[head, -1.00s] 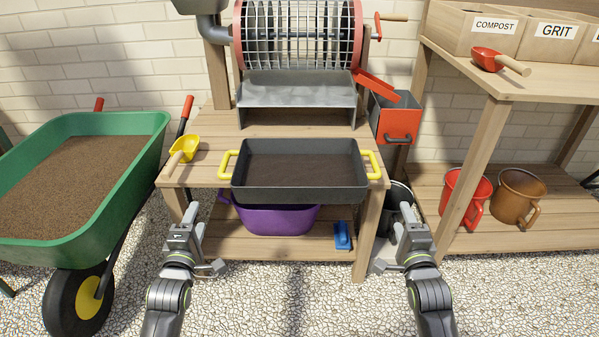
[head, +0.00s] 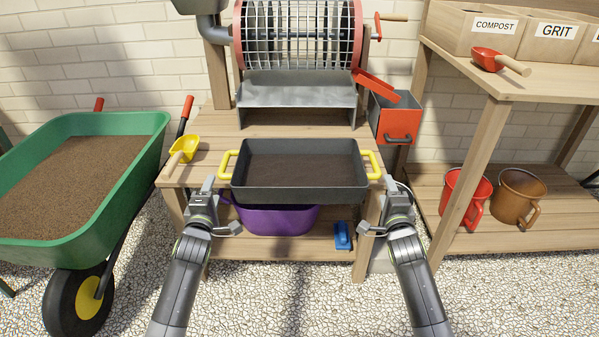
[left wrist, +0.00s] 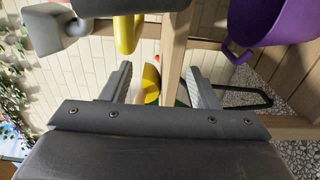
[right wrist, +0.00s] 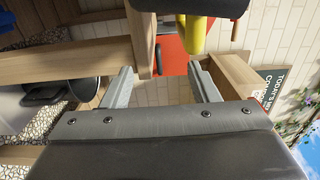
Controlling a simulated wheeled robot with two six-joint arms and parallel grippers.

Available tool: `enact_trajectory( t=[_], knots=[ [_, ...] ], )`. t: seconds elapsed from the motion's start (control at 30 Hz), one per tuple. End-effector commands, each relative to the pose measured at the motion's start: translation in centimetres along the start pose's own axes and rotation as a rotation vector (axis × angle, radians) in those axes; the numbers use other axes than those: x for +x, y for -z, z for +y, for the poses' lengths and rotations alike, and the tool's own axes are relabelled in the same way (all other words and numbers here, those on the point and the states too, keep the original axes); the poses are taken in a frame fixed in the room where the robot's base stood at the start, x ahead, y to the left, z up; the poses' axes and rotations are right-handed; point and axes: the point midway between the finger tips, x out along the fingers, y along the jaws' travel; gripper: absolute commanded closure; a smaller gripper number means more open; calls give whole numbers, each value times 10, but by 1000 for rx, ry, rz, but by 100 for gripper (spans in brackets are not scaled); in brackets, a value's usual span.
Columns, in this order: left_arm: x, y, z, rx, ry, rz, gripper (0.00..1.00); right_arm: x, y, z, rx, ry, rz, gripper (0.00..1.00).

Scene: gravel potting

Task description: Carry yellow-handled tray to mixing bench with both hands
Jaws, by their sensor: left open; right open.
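The dark grey tray (head: 300,193) holds brown soil and rests level on a wooden bench (head: 275,122) below a drum sieve. Its left yellow handle (head: 226,166) and right yellow handle (head: 374,164) stick out at its ends. My left gripper (head: 219,205) is open and empty, below and in front of the left handle, which shows in the left wrist view (left wrist: 124,35). My right gripper (head: 379,206) is open and empty, below and in front of the right handle, which shows in the right wrist view (right wrist: 193,35). Neither gripper touches a handle. No bench is marked as the mixing bench.
A yellow scoop (head: 185,149) lies left of the tray. A purple tub (head: 275,220) and blue brush (head: 342,236) are on the lower shelf. A green wheelbarrow (head: 135,160) stands left. A second bench (head: 455,62) with labelled bins stands right, with red and brown mugs below.

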Motion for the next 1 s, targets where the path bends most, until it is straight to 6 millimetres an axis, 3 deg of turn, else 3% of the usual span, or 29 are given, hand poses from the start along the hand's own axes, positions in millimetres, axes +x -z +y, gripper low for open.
enact_trajectory(
  t=[1.0],
  knots=[
    [1,-16,7,-1,-11,-6,45,1,-16,-8,1,12,-6,45]
  ],
)
